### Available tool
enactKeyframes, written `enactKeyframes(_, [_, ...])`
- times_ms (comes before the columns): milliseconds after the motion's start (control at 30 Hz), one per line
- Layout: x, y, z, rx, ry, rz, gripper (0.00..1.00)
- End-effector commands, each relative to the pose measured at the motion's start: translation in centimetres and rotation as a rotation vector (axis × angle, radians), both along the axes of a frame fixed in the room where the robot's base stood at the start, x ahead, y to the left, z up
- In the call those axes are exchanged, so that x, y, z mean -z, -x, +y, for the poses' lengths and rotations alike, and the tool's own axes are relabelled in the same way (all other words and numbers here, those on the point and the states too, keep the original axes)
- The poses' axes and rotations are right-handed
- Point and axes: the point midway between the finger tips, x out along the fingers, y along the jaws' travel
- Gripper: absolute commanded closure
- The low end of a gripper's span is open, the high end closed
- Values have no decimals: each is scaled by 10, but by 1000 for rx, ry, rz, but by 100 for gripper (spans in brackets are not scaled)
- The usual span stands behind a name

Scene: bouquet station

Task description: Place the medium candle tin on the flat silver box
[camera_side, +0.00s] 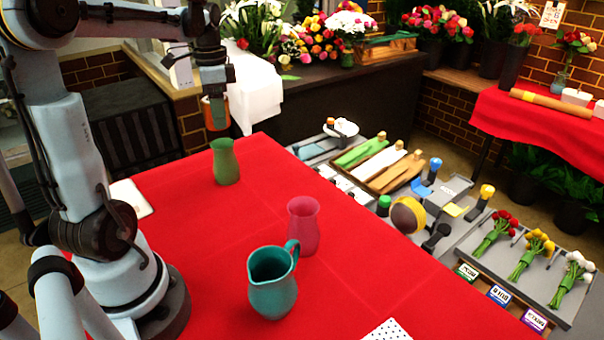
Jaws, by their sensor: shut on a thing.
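My gripper (217,88) points down at the upper left, above the far end of the red table. It is shut on an orange-copper tin (208,116), which looks like the candle tin. The tin is held upright in the air, apart from the table, and a finger covers part of it. A flat pale slab (131,197) lies on the table at the left, partly behind my arm. It may be the flat silver box, but I cannot tell for sure.
A green vase (226,163) stands below and near the held tin. A pink vase (303,228) and a teal pitcher (272,286) stand mid-table. A white dotted item (389,331) lies at the front edge. The red tablecloth (362,285) is clear to the right of the pitcher.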

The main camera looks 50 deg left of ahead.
Motion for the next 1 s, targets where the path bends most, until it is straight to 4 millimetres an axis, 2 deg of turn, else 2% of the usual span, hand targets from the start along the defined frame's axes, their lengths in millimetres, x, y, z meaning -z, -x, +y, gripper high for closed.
enactKeyframes(33, [0, -16, -19, 73, 0, 0, 70])
enactKeyframes(200, [0, -56, -77, 288, 0, 0, 70])
enactKeyframes(367, [0, -82, -139, 491, 0, 0, 70])
enactKeyframes(500, [0, -97, -196, 668, 1, 0, 70])
enactKeyframes(767, [0, -99, -306, 995, 1, 0, 70])
enactKeyframes(1000, [0, -74, -406, 1298, 1, 0, 70])
